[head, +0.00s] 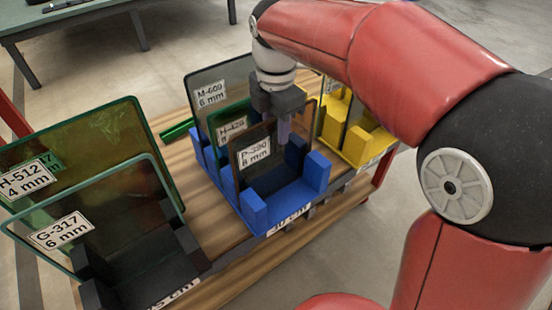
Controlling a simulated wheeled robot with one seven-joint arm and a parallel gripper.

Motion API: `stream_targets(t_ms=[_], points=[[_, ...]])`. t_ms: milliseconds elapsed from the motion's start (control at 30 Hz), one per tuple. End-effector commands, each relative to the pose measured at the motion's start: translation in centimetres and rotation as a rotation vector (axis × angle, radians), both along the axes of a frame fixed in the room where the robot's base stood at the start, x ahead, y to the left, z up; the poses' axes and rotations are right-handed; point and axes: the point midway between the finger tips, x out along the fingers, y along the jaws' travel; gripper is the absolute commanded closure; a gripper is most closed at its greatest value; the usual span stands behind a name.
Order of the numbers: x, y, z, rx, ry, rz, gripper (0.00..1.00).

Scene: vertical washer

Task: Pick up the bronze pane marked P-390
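The bronze pane marked P-390, 8 mm (252,154), stands upright in the blue rack (252,214), at its front. My gripper (284,132) points down at the upper right part of this pane, with its fingers overlapping the pane in the head view. I cannot tell whether they touch the pane or how far apart they are. Behind it in the same rack stand a green pane (226,118), its label partly hidden, and a grey pane marked M-609, 6 mm (211,93).
A black rack (150,262) at the lower left holds panes H-512 (100,135) and G-317 (110,205). A yellow rack (368,146) with panes stands right of the blue one. A green bar (176,130) lies on the wooden table (215,250).

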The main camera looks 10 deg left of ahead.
Motion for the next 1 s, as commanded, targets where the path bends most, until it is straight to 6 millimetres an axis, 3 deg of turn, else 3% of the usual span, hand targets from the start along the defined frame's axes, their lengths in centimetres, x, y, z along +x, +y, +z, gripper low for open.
stream_targets(t_ms=[133,400,1000], points=[[0.01,-0.01,0.04,0.0,0.0,0.0,0.69],[0.01,-0.01,0.06,0.0,0.0,-0.001,1.0],[0.01,-0.01,0.08,0.001,-0.001,-0.001,1.0]])
